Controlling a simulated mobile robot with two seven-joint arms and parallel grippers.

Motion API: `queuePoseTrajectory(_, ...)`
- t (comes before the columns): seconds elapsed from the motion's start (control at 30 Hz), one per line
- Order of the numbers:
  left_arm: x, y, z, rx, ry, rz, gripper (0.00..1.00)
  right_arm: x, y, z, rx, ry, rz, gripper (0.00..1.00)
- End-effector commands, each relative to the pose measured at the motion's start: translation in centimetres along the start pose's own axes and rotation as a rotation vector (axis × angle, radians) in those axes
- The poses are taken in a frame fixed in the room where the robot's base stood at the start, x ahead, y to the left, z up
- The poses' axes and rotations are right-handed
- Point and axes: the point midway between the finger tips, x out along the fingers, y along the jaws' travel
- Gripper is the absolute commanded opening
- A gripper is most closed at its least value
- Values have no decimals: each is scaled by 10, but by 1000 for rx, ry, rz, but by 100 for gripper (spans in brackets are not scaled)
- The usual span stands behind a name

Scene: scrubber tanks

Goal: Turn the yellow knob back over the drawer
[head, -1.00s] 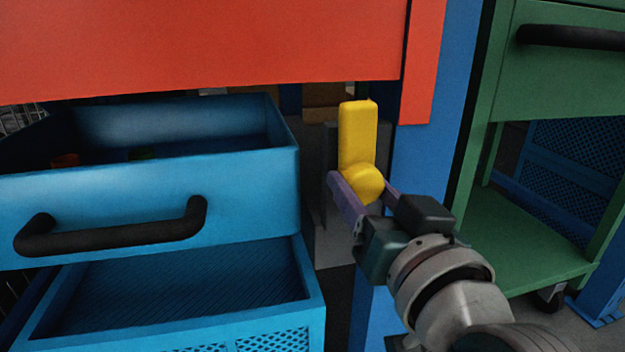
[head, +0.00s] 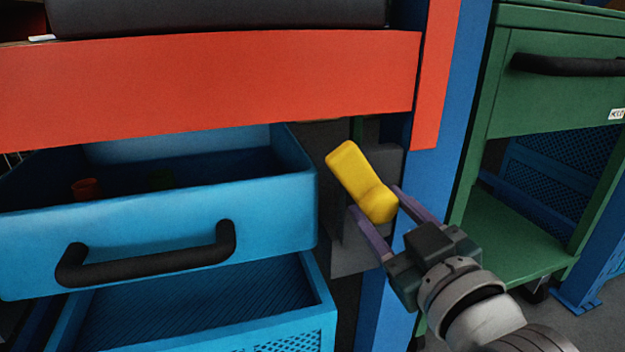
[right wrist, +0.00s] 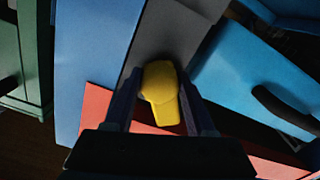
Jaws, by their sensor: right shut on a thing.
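The yellow knob (head: 352,172) is on a grey panel to the right of the open blue drawer (head: 270,220). Its long handle tilts to the upper left, with the end toward the drawer side. My right gripper (head: 376,202) is shut on the rounded lower end of the knob, one purple finger on each side. In the right wrist view the knob (right wrist: 163,95) sits between the two dark fingers (right wrist: 160,84). My left gripper is not in view.
A red beam (head: 210,85) runs above. A blue post (head: 440,130) and a green cart (head: 520,220) stand to the right.

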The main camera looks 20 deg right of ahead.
Motion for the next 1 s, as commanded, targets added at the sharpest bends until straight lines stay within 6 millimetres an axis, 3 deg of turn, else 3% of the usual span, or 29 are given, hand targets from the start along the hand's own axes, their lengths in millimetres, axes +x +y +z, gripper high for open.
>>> queuePoseTrajectory(0.4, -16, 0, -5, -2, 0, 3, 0, 0, 1, -1, -396, -3, -2, 0)
queuePoseTrajectory(1.0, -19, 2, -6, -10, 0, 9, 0, 0, 2, 0, -862, -2, -2, 0)
